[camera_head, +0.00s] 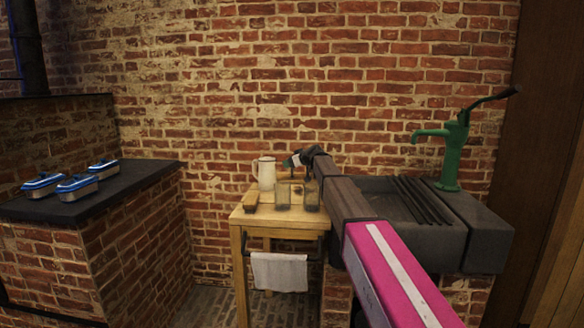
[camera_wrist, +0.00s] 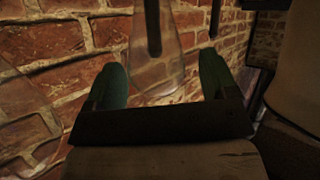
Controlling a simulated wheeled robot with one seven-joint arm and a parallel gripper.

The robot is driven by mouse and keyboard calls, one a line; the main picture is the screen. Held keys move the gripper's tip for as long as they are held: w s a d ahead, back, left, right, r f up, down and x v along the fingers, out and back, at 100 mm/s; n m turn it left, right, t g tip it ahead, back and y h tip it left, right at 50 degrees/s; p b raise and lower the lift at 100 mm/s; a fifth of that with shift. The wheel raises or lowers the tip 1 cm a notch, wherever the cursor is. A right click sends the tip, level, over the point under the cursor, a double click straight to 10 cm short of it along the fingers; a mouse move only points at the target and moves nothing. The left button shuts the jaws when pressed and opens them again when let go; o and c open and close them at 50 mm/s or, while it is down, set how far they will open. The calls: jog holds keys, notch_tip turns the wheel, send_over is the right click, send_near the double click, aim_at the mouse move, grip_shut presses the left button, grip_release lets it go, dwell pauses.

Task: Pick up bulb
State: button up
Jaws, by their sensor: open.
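In the wrist view, a clear glass piece (camera_wrist: 157,62) with a flared, bulb-like lower part shows between my two green fingertips. A dark rod (camera_wrist: 153,25) runs down into its upper part. I cannot tell for sure whether this is the bulb. My gripper (camera_wrist: 164,80) is open, with a finger on either side of the glass and gaps visible beside it. In the head view, my gripper (camera_head: 291,161) is small, above the back of a wooden table (camera_head: 262,219), just right of a white jug. No bulb can be made out clearly there.
Two glass jars (camera_head: 283,196) stand on the table near my gripper, with a white jug (camera_head: 266,173) behind and a brown block (camera_head: 250,200) at left. A dark sink (camera_head: 440,240) with a green pump (camera_head: 452,155) is right. Blue-lidded containers (camera_head: 77,187) sit far left.

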jog(key=shift+w+a+f, duration=0.2)
jog(key=shift+w+a, duration=0.15)
jog(key=shift+w, duration=0.05)
jog(key=c, duration=1)
jog(key=shift+o, duration=0.2)
jog(key=shift+r, duration=0.3)
jog(key=r, duration=0.8)
jog(key=shift+s+d+r, duration=0.2)
jog(key=shift+d+r, duration=0.05)
jog(key=shift+r, duration=0.15)
jog(key=s+d+f+m+t+h, duration=0.1)
jog(key=s+d+m+h, duration=0.3)
jog(key=s+d, duration=0.7)
jog(key=s+d+f+m+t+h, duration=0.1)
jog(key=s+d+m+h, duration=0.3)
jog(key=s+d, duration=0.7)
jog(key=d+t+h, duration=0.1)
jog(key=d, duration=0.6)
jog(key=shift+s+m+t, duration=0.3)
jog(key=shift+s, duration=0.1)
